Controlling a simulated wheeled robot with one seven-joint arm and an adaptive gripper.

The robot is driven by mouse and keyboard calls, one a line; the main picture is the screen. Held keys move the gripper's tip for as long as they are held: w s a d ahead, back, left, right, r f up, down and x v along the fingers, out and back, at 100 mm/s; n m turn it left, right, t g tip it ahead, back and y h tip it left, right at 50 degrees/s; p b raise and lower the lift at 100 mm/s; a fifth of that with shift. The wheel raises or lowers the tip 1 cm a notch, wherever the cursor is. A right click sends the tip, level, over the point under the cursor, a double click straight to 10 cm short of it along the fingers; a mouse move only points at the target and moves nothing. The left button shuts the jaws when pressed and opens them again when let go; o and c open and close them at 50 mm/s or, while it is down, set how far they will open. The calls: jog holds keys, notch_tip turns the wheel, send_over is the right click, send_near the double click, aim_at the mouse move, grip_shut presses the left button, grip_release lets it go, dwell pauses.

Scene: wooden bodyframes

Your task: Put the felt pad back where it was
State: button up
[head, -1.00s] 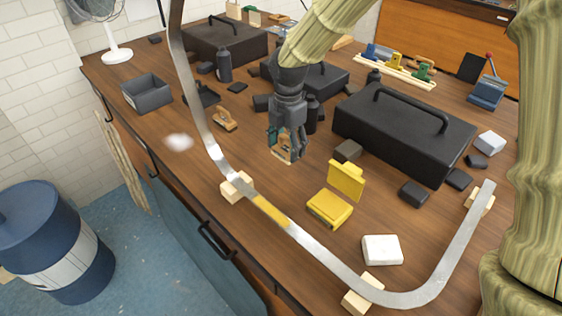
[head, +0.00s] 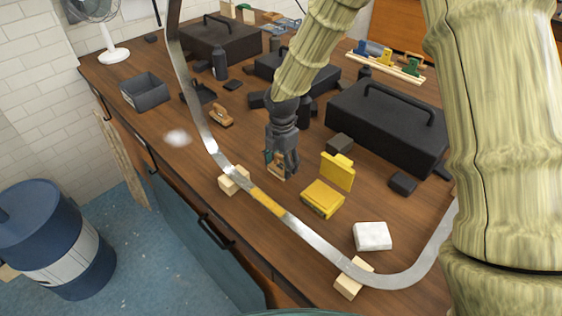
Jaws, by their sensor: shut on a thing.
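My gripper (head: 282,164) is in the middle of the bench, pointing down, shut on a small tan thing (head: 277,170) with a pale patch. The fingers hide much of it, so I cannot tell if it is the felt pad. Its lower end is near the bench top, and I cannot tell whether it touches. A white block (head: 372,236) lies on the bench at the front right, inside the bent metal strip. A yellow open box-like thing (head: 323,199) stands right of my gripper.
The bent metal strip (head: 300,232) rests on wooden blocks (head: 235,180) along the front. Black toolboxes (head: 388,125) stand behind and right. A grey open bin (head: 144,92) and a wooden-handled tool (head: 221,116) are at the left. Bare bench lies left of my gripper.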

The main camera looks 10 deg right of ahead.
jog(key=shift+w+f, duration=0.35)
jog(key=shift+f, duration=0.1)
jog(key=shift+s, duration=0.25)
jog(key=o, duration=1)
jog(key=shift+w+f, duration=0.1)
jog(key=shift+w, duration=0.1)
jog(key=shift+r, duration=0.2)
notch_tip(320, 180, up, 12)
jog(key=shift+s+r+b, duration=0.1)
jog(key=shift+b, duration=1.05)
